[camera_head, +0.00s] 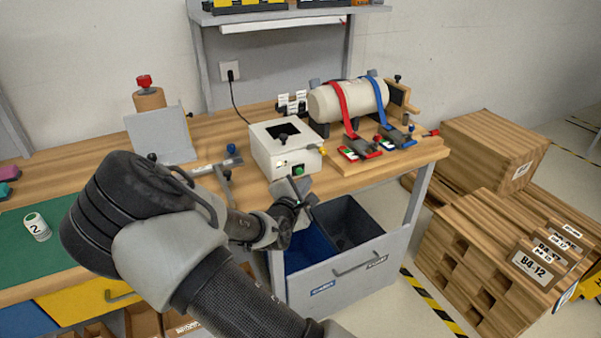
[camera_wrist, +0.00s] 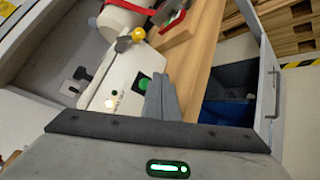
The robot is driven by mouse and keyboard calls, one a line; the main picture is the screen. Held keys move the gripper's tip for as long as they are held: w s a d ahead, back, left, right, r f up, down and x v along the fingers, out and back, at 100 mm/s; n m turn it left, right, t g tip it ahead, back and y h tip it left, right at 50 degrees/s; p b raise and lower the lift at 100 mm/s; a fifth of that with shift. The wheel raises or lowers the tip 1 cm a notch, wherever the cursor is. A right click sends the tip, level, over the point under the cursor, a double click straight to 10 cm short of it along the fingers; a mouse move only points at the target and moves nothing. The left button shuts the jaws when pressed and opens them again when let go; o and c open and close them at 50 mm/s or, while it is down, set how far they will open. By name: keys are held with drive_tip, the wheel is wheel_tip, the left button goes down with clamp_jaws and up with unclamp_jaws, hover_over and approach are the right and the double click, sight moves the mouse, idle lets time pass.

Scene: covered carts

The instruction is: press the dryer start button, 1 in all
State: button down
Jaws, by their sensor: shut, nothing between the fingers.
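The dryer is a white box (camera_head: 272,152) with a dark opening on top, standing on the wooden bench. Its green start button (camera_head: 298,170) is on the front face; it also shows in the wrist view (camera_wrist: 144,83), beside a small lit lamp (camera_wrist: 111,103). My gripper (camera_head: 293,183) is shut and empty, in front of the box and just below the button in the head view. In the wrist view my closed fingertips (camera_wrist: 158,79) overlap the button's right edge. I cannot tell whether they touch it.
A yellow knob (camera_head: 322,150) sticks out at the box's right side. A cream cylinder (camera_head: 345,100) with red and blue straps stands behind to the right. Below is an open drawer (camera_head: 345,281) with blue and grey bins. Wooden crates (camera_head: 492,150) stand at right.

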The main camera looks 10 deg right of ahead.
drive_tip(key=s, duration=0.2)
drive_tip(key=s+d+p, duration=0.1)
drive_tip(key=s, duration=0.1)
drive_tip(key=shift+s+d, duration=0.1)
drive_tip(key=shift+d, duration=0.05)
idle(0.5)
